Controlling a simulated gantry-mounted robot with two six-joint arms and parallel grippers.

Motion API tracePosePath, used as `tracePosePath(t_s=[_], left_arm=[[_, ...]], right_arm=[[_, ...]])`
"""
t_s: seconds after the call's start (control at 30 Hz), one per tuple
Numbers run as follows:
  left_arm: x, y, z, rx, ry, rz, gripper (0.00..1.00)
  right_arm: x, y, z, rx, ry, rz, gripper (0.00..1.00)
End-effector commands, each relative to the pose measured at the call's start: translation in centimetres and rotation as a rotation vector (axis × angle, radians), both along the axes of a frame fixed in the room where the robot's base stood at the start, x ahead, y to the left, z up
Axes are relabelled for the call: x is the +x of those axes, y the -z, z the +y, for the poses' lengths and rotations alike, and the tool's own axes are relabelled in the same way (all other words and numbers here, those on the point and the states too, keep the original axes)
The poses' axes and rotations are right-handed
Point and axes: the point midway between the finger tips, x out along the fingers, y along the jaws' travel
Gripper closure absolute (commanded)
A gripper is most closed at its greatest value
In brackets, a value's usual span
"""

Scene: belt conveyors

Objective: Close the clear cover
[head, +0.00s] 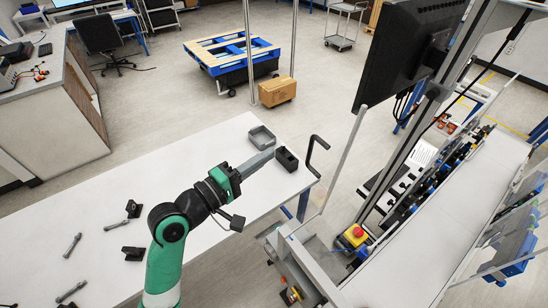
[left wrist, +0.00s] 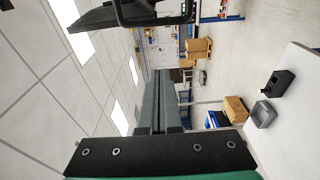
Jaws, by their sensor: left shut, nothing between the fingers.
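My left gripper (head: 268,155) reaches over the white table's right end, its grey fingers together and empty. In the left wrist view the closed fingers (left wrist: 160,75) point away from the camera, with nothing between them. A clear panel with a pale edge (head: 346,160) stands tilted beside the conveyor, to the right of my left gripper and apart from it. It looks like the clear cover, but its transparent face is hard to make out. More see-through panels (head: 512,238) are along the far right side of the conveyor. My right gripper is not in view.
A black box (head: 287,159) and a grey bin (head: 262,137) are close to the fingers in the head view. A monitor (head: 400,52) hangs above the conveyor. Bolts and black parts lie on the table's left.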

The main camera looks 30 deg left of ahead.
Motion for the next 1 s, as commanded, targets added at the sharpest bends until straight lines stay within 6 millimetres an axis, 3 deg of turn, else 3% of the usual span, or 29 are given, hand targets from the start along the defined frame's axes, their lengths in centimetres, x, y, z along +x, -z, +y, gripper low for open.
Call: tracePosePath(t_s=[0.1, 0.27, 0.4, 0.63, 1.0], left_arm=[[2.2, 0.7, -0.7, 0.002, 0.003, -0.004, 1.00], [5.7, 0.6, -1.6, 0.002, 0.002, -0.004, 1.00], [8.3, -0.3, -2.5, 0.001, 0.002, 0.002, 1.00], [6.1, -0.2, -5.1, 0.003, 0.001, -0.001, 1.00], [5.8, 0.0, -5.5, 0.003, 0.000, -0.002, 1.00]], right_arm=[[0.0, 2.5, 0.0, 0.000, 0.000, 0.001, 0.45], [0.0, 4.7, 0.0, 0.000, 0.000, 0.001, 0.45], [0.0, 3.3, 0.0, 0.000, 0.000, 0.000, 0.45], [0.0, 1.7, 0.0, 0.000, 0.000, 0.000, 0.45], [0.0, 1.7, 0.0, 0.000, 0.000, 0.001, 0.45]])
